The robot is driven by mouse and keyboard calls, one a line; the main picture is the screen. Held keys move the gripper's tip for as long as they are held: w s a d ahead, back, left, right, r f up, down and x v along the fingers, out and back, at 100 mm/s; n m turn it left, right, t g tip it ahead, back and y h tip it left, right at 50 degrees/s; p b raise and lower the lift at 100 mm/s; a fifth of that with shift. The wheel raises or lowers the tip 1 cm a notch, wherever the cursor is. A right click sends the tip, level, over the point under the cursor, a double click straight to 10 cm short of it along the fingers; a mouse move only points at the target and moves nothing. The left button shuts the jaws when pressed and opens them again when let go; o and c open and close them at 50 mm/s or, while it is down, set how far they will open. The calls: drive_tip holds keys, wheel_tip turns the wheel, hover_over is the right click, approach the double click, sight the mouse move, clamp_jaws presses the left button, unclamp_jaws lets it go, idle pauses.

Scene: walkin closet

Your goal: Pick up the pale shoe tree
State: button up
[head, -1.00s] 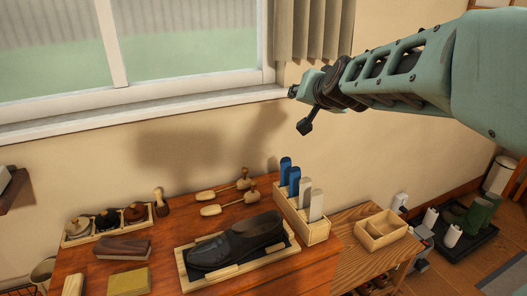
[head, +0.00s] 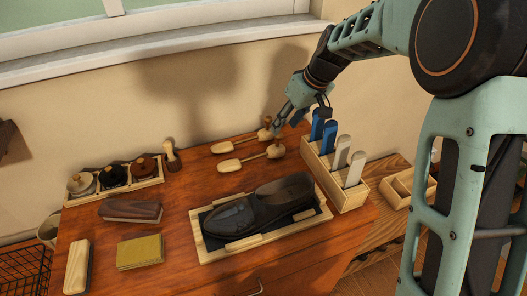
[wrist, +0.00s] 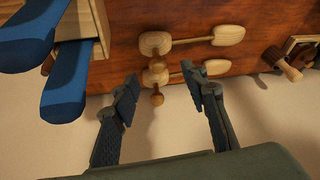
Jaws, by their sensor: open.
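Two wooden shoe trees lie side by side near the back edge of the table. The front one looks a little paler (head: 231,165), and it is the upper one in the wrist view (wrist: 228,35). The rear one is yellower (head: 222,147) and lower in the wrist view (wrist: 216,67). Each has a round knob at its right end in the head view. My gripper (head: 277,130) is over those knob ends. In the wrist view its fingers (wrist: 162,83) are apart, with the rear shoe tree's knob end in the gap between them. Nothing is held.
A wooden box (head: 347,192) with blue and pale upright pieces stands close right of my gripper. A dark shoe (head: 262,205) lies on a tray in front. Brushes (head: 130,209) and a jar rack (head: 113,185) are to the left. The wall is close behind.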

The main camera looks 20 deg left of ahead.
sight(281, 135)
drive_tip(key=x, duration=0.8)
drive_tip(key=shift+w+d+f+p, duration=0.1)
drive_tip(key=shift+w+d+p, duration=0.1)
drive_tip(key=shift+p, duration=0.15)
clamp_jaws()
